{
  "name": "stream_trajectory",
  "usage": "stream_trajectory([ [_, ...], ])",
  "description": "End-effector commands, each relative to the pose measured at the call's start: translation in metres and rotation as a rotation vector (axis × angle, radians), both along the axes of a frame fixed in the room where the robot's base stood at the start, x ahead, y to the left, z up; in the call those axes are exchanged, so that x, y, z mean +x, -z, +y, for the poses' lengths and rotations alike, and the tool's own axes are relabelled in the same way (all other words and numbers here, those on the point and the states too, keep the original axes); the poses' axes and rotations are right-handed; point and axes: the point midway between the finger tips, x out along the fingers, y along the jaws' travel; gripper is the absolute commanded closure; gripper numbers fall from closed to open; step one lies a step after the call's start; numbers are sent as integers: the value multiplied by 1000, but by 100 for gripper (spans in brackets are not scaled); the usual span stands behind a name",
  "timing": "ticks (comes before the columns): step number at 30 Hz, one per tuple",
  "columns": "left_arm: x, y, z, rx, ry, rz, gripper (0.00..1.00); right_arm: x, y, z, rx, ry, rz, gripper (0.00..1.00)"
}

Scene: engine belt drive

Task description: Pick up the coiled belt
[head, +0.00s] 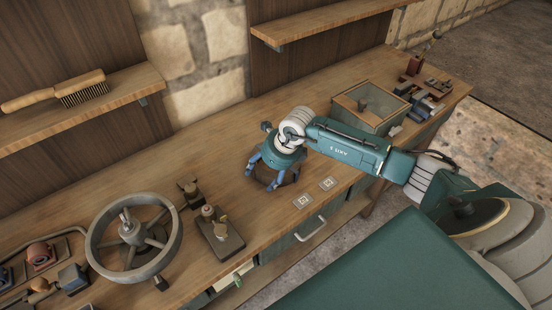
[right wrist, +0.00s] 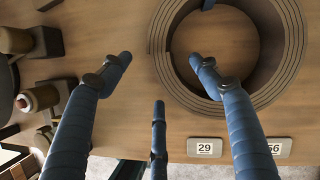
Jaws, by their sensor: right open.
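The coiled belt (right wrist: 283,72) is a dark brown ring of several thin layers, lying on the wooden bench at the upper right of the right wrist view. In the head view it is mostly hidden by my right gripper (head: 273,184). My right gripper, also seen in the right wrist view (right wrist: 158,77), is open and empty with blue fingers pointing at the bench. In that view one fingertip overlaps the inside of the ring and another is outside it on the left. I cannot tell whether any finger touches it. My left gripper is not in view.
Two number tags, 29 (right wrist: 205,147) and 56 (right wrist: 279,147), lie by the bench's front edge. A grey handwheel (head: 92,247) and a small block with fittings (head: 222,240) are left. A wood-rimmed bin (head: 352,120) is right. Shelves (head: 320,22) overhang the back.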

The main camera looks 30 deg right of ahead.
Motion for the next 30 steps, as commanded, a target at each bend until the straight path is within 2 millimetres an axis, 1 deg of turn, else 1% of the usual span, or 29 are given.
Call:
stream_trajectory([
  [1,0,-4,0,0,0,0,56,2,4,2,2,1,1,37],
  [4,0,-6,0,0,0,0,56,4,12,3,1,1,1,37],
  [11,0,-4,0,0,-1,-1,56,5,14,3,0,-1,-1,37],
  [14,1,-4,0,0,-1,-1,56,5,14,3,0,-1,-1,55],
  [15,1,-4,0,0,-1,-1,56,5,14,3,0,-1,-1,63],
  [17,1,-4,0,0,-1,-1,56,5,14,3,0,-1,-1,75],
  [18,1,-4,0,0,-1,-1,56,5,14,3,0,-1,-1,83],
  [21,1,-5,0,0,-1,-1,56,5,14,3,-1,-1,-1,100],
  [30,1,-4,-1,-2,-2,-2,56,7,11,3,0,-1,-7,100],
])
